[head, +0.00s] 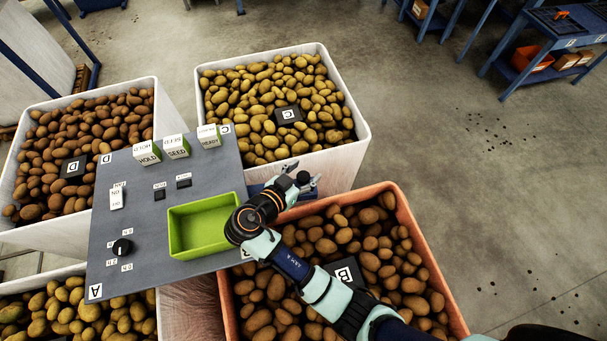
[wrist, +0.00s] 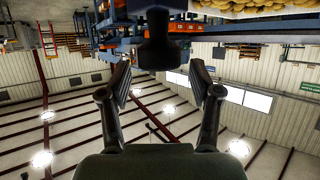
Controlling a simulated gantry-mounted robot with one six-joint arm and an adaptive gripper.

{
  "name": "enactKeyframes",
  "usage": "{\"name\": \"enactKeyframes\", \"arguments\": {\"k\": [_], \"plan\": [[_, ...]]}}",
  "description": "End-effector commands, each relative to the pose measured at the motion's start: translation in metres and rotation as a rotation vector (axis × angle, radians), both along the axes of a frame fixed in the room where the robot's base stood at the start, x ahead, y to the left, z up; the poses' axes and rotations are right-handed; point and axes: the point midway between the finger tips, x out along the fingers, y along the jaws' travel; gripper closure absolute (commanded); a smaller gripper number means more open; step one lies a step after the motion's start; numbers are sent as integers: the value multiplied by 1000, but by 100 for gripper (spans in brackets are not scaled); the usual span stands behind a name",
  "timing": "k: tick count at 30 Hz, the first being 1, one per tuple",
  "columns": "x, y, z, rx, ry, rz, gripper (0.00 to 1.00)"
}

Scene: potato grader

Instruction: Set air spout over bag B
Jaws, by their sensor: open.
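Bag B (head: 427,250) is an orange-rimmed container full of potatoes at the lower centre-right of the head view. A dark plate marked B (head: 345,273) lies on its potatoes, partly hidden by my arm. My gripper (head: 302,180) is above the far edge of bag B, beside the control panel. In the wrist view my gripper (wrist: 160,78) has its two fingers spread apart. A dark knob-like part (wrist: 156,45) shows between and beyond the fingers; I cannot tell whether it touches them. It may belong to the air spout, which I cannot clearly make out.
The grey panel (head: 135,225) carries a green tray (head: 205,228), label blocks, switches and a dial (head: 122,247). White-rimmed bags C (head: 360,125) and D (head: 155,90) stand behind it, bag A at lower left.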

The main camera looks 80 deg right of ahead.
Motion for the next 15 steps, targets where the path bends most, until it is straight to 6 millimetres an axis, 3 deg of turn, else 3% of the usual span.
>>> {"name": "enactKeyframes", "arguments": {"k": [9, 15], "plan": [[0, 0, 69, -2, -4, -1, 37], [0, 0, 84, 1, 0, 0, 37]]}}
